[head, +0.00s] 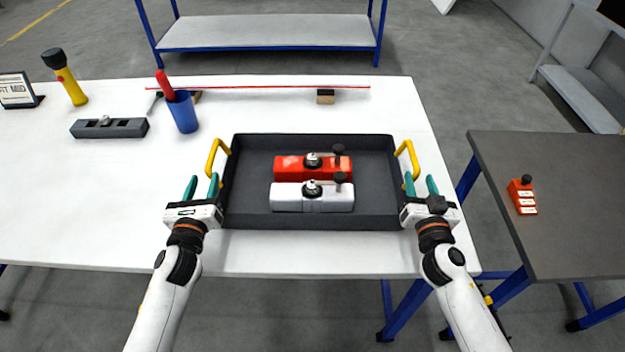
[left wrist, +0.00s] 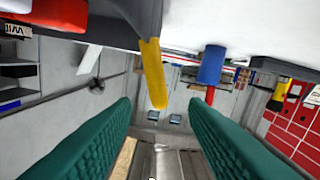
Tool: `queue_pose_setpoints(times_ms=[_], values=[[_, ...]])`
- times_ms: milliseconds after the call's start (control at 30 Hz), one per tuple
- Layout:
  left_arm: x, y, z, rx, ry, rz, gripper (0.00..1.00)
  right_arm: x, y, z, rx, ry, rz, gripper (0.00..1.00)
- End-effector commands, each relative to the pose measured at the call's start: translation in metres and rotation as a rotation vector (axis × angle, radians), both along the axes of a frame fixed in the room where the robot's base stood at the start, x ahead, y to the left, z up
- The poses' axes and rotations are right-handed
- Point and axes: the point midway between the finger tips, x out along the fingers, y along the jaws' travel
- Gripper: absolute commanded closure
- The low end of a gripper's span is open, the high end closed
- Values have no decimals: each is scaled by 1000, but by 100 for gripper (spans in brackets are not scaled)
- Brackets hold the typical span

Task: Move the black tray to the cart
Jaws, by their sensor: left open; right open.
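The black tray (head: 310,223) lies on the white table and has a yellow handle on each side. My left gripper (head: 203,187) is open just left of the tray, near the left yellow handle (head: 213,153). In the left wrist view this handle (left wrist: 152,75) shows ahead, between the open green fingers (left wrist: 160,110). My right gripper (head: 421,186) is open at the tray's right side, near the right yellow handle (head: 410,155). Neither gripper visibly holds a handle.
A dark-topped table (head: 570,220) with a small red item (head: 522,197) stands at the right, past a gap.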

Motion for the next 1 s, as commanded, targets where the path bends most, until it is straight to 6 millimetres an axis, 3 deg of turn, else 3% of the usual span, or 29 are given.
queue_pose_setpoints(times_ms=[200, 400, 867, 1000], values=[[44, -1, 1, -1, -2, 1, 60, 44, -1, 1, -3, -2, 0, 60], [69, -1, 0, -1, -1, 0, 60, 69, -1, 1, -2, 0, -1, 60], [78, -2, 0, -1, 0, 0, 60, 78, -1, 1, -2, 0, 0, 60], [78, -2, 0, -1, 0, 0, 83, 78, -2, 0, -2, 0, -1, 83]])
